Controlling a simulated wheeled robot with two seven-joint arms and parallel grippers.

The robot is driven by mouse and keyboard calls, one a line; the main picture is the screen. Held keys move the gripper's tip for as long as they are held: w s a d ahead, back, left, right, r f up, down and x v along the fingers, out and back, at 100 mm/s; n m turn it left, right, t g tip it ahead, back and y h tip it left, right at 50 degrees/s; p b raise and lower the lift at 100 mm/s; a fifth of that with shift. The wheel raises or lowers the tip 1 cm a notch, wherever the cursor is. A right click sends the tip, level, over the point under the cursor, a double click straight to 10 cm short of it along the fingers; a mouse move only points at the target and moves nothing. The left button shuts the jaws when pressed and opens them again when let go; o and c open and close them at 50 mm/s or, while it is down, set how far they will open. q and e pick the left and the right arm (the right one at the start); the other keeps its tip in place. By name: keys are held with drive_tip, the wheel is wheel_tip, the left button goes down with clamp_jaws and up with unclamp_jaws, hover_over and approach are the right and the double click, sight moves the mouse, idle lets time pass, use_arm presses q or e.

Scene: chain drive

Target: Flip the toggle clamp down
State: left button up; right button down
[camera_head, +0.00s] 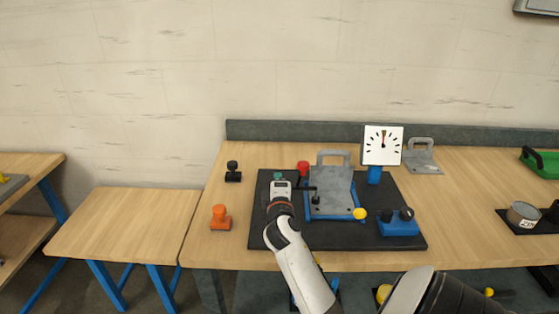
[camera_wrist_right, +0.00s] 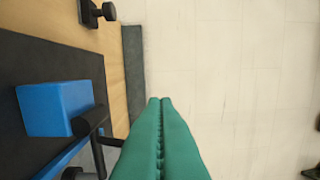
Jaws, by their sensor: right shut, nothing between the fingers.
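My right gripper (camera_head: 278,177) is shut and empty, above the left part of the black mat, beside the grey plate. Its green fingertips (camera_wrist_right: 160,105) are pressed together in the right wrist view. The toggle clamp seems to be the blue block (camera_wrist_right: 52,108) with a black bar (camera_wrist_right: 92,120) across it, next to the fingers in that view. In the head view my gripper hides most of it; a black rod (camera_head: 313,190) shows over the plate's left side, and a red knob (camera_head: 303,168) stands behind. I cannot tell the exact lever position. My left gripper is not in view.
The grey plate with a handle (camera_head: 333,184) stands in a blue fixture on the black mat (camera_head: 350,239). A dial (camera_head: 383,145) and a blue box with black knobs (camera_head: 398,223) are to its right. Orange (camera_head: 220,217) and black (camera_head: 233,172) stamp-like objects stand left of the mat.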

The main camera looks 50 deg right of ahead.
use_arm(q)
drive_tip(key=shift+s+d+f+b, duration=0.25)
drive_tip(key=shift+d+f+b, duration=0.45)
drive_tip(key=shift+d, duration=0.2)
use_arm(e)
drive_tip(key=s+d+v, duration=0.1)
drive_tip(key=v, duration=0.5)
drive_tip(key=shift+s+a+f, duration=0.15)
drive_tip(key=shift+s+a, duration=0.1)
drive_tip(key=shift+a, duration=0.1)
drive_tip(key=shift+a, duration=0.1)
